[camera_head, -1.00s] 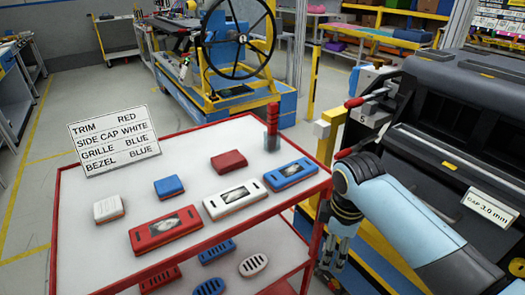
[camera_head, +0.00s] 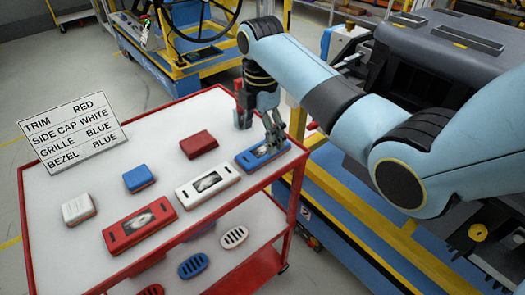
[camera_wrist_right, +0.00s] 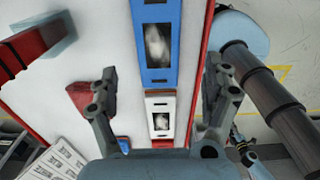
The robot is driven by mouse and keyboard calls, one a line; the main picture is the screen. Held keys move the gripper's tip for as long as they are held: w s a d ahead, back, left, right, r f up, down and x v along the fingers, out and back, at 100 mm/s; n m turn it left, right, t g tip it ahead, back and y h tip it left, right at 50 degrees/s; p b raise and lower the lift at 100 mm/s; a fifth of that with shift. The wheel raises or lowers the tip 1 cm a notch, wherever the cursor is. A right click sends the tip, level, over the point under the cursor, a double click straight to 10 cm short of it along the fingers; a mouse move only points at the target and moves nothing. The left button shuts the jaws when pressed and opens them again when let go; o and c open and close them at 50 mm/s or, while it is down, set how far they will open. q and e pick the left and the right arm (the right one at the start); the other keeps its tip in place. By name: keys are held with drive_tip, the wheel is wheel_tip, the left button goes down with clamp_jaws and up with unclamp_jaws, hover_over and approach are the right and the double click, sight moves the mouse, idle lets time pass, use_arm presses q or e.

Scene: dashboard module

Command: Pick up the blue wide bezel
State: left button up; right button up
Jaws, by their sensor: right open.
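The blue wide bezel (camera_head: 250,163) lies flat on the red-rimmed table top, at the right end of the row of wide bezels, near the right edge. It also shows in the right wrist view (camera_wrist_right: 137,50), with a dark window in its middle. My right gripper (camera_head: 273,140) points down over the bezel and hides part of it. In the right wrist view the open fingers (camera_wrist_right: 163,88) stand on either side of the bezel's line, with nothing between them gripped.
The white wide bezel (camera_head: 205,190) lies close beside the blue one, then the red wide bezel (camera_head: 120,236). Small red (camera_head: 198,144), blue (camera_head: 139,178) and white (camera_head: 78,208) blocks lie behind. A sign (camera_head: 75,130) stands at left. A red-handled post (camera_wrist_right: 35,42) rises near the gripper.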

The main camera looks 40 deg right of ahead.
sight(262, 150)
drive_tip(key=f, duration=0.5)
drive_tip(key=shift+w+d+f, duration=0.15)
drive_tip(key=shift+d+f, duration=0.05)
drive_tip(key=shift+f, duration=0.15)
drive_tip(key=c, duration=1.3)
drive_tip(key=shift+r, duration=0.1)
